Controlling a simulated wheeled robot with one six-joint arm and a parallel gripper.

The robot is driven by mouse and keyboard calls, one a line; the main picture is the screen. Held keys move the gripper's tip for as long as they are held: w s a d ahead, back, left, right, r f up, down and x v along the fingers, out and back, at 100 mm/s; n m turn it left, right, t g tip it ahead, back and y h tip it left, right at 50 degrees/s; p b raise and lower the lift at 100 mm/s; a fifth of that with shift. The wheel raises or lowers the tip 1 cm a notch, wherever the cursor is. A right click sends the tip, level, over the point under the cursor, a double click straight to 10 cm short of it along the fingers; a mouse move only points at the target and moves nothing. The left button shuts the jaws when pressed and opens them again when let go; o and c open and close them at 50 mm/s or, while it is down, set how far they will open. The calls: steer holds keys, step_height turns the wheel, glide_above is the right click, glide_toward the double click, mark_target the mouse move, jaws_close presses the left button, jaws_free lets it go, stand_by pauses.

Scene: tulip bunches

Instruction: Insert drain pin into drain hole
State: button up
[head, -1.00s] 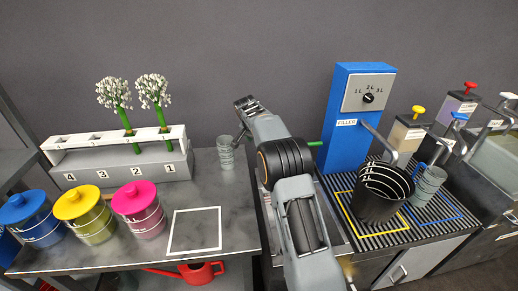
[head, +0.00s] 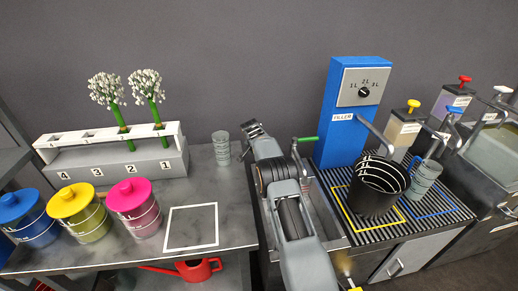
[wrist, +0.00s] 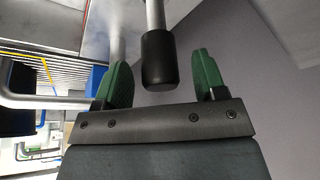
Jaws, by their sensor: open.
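My gripper (wrist: 158,88) is open, with its two green fingertips apart in the wrist view. Between them is a black cylindrical grip (wrist: 158,62) on a grey rod; it may be the drain pin, but I cannot tell for sure. The fingers do not visibly touch it. In the head view my gripper (head: 254,129) is at the far end of my arm, near the back wall, right of a clear ridged glass. A metal basin (head: 322,208) lies partly behind my arm. I cannot make out a drain hole.
A blue filler tower (head: 337,140) and a green-tipped handle (head: 305,139) stand right of my arm. A black bucket (head: 375,190) sits on the grate. The glass (head: 221,148), flower rack (head: 115,165) and lidded jars (head: 76,207) stand on the left table.

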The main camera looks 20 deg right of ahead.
steer(key=shift+x, duration=1.05)
steer(key=shift+c, duration=0.5)
steer(key=c, duration=1.1)
